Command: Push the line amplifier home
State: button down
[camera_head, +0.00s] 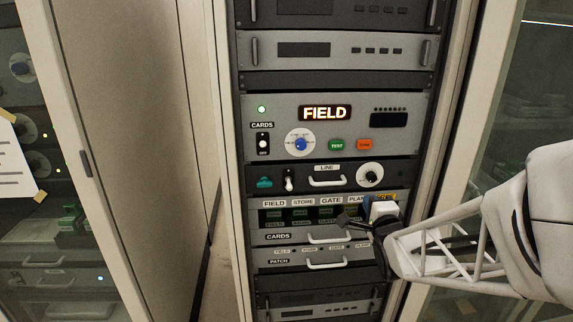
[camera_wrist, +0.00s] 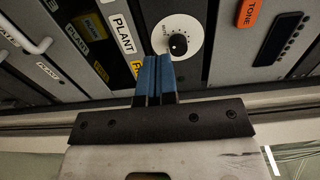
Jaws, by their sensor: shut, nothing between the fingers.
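The line amplifier (camera_head: 327,169) is a dark rack unit labelled LINE in the head view. It has a pale handle (camera_head: 327,181), a white toggle and teal piece at its left, and a white dial with a black knob (camera_head: 370,175) at its right. The dial (camera_wrist: 178,41) also shows in the wrist view. My gripper (camera_head: 367,203) is at the right end of the rack, just below the dial. In the wrist view its blue fingertips (camera_wrist: 153,64) are shut together and empty, close to the dial's lower edge. Whether they touch the panel I cannot tell.
Above is the FIELD panel (camera_head: 400,145) with TEST and orange TONE buttons. Below are the labelled card row (camera_head: 290,196), a CARDS drawer (camera_head: 285,237) and a PATCH drawer (camera_head: 285,262) with handles. My arm covers the lower right rack edge. A cabinet door (camera_head: 140,150) stands left.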

jog(key=shift+s, duration=2.9)
jog(key=s+a+r+n+g, duration=0.1)
jog(key=s+a+n+g, duration=0.3)
jog(key=s+n+g, duration=0.3)
jog(key=s+a+r+n+g, duration=0.1)
jog(key=s+a+n+g, duration=0.4)
jog(key=s, duration=0.9)
jog(key=n+g, duration=0.3)
jog(key=n, duration=0.2)
jog(key=shift+s+r+n, duration=0.25)
jog(key=shift+s+n, duration=0.1)
jog(key=shift+n, duration=0.05)
jog(key=c, duration=1.8)
grip_release()
